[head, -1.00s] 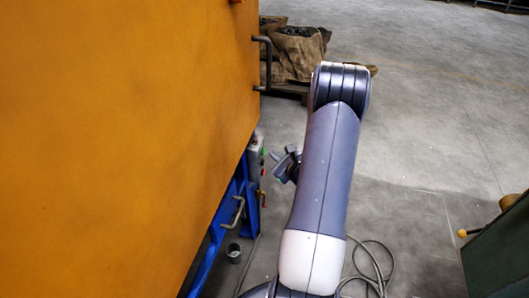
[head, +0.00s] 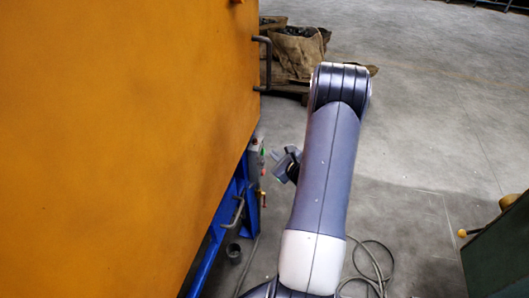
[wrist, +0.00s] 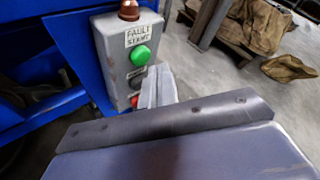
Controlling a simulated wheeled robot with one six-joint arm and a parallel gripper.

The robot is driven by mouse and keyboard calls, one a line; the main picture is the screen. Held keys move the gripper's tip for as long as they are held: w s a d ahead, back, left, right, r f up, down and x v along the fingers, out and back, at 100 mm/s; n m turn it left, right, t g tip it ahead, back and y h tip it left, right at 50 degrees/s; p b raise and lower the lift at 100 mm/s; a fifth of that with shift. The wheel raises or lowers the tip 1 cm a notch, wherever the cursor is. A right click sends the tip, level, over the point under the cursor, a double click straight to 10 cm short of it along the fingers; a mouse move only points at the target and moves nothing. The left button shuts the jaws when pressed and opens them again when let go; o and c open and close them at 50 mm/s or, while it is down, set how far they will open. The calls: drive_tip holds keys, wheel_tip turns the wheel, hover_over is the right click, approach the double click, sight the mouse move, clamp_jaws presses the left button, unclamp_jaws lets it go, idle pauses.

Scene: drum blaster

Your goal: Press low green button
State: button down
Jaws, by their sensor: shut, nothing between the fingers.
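The green button (wrist: 140,55) is on the front of a grey control box (wrist: 109,55), under a "FAULT" label, in the wrist view. In the head view my gripper (head: 277,163) is just right of the box; contact cannot be told.
A large orange panel (head: 110,140) with a handle (head: 265,62) fills the left. A blue frame (head: 225,215) and a small bucket (head: 233,250) are below it. Sacks (head: 297,50) stand behind. A cable (head: 372,265) lies on the floor. A green cabinet (head: 500,250) is at right.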

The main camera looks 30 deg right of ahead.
idle(0.6)
drive_tip(key=shift+w+a+b, duration=0.3)
drive_tip(key=shift+w+b, duration=0.05)
drive_tip(key=shift+b, duration=0.1)
drive_tip(key=shift+w+a+b, duration=0.25)
drive_tip(key=shift+w+b, duration=0.05)
drive_tip(key=shift+w, duration=0.05)
idle(0.6)
drive_tip(key=shift+s+d, duration=0.55)
drive_tip(key=shift+s, duration=0.15)
drive_tip(key=shift+s+d+b, duration=0.55)
drive_tip(key=shift+s+d, duration=1.1)
drive_tip(key=shift+s, duration=0.25)
drive_tip(key=shift+w+a, duration=0.1)
